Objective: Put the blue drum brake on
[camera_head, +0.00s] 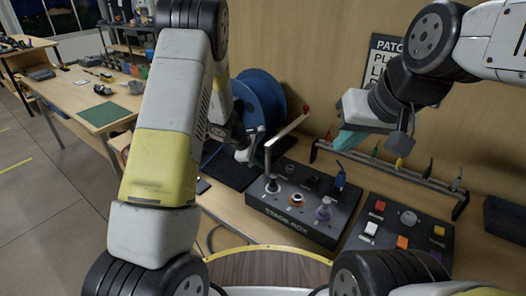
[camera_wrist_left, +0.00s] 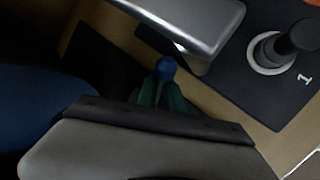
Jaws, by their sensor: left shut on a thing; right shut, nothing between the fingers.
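The blue cable drum (camera_head: 262,100) stands on the bench behind my left forearm, which hides part of it. Its blue side also shows in the left wrist view (camera_wrist_left: 45,100). My left gripper (camera_head: 247,152) is beside the drum's front right. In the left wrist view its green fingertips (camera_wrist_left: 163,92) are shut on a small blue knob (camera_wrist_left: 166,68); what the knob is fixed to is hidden. My right gripper (camera_head: 346,140) is shut and empty, in front of the back wall to the right. I cannot tell from the knob whether the brake is on.
A black stage box (camera_head: 290,217) with several sockets stands right of the left gripper. A pale bar with a red tip (camera_head: 287,130) rises behind it. A rail with hanging coloured plugs (camera_head: 400,172) and a button panel (camera_head: 403,240) are at right. A side table (camera_head: 70,95) stands far left.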

